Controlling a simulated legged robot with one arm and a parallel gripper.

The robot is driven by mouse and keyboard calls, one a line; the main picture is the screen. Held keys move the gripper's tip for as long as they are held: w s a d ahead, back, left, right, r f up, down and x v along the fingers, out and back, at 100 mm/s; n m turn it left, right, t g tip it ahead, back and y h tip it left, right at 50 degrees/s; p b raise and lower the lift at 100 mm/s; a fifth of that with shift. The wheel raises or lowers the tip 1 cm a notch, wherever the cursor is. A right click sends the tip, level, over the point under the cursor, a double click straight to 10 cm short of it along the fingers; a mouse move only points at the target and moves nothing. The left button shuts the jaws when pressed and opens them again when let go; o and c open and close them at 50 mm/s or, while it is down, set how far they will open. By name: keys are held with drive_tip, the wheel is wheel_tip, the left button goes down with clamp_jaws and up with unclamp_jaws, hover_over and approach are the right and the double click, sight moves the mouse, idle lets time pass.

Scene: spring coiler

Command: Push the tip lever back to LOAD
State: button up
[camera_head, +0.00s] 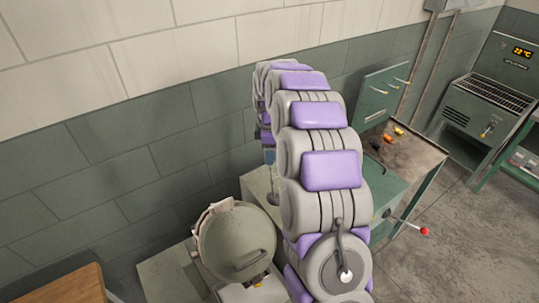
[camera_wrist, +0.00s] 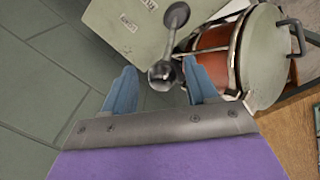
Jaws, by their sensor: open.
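In the wrist view, my gripper (camera_wrist: 158,82) is open, with its two blue fingers spread apart. A dark metal lever (camera_wrist: 170,48) with rounded ends shows just beyond the fingers, its near ball end in the gap between them, close to the right finger. I cannot tell whether it touches. It is likely the tip lever. Behind it is a pale green panel (camera_wrist: 118,30) with two small white labels, too blurred to read surely. In the head view, my own arm hides most of that area and the gripper is not clear.
A round drum with a grey-green lid (camera_head: 238,242) stands left of my arm; it also shows in the wrist view (camera_wrist: 268,55), right of the fingers. A red-knobbed lever (camera_head: 424,231) sticks out at right. A workbench (camera_head: 425,157) stands behind.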

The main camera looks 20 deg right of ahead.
drive_tip(key=shift+f, duration=0.8)
drive_tip(key=shift+a, duration=0.1)
clamp_jaws()
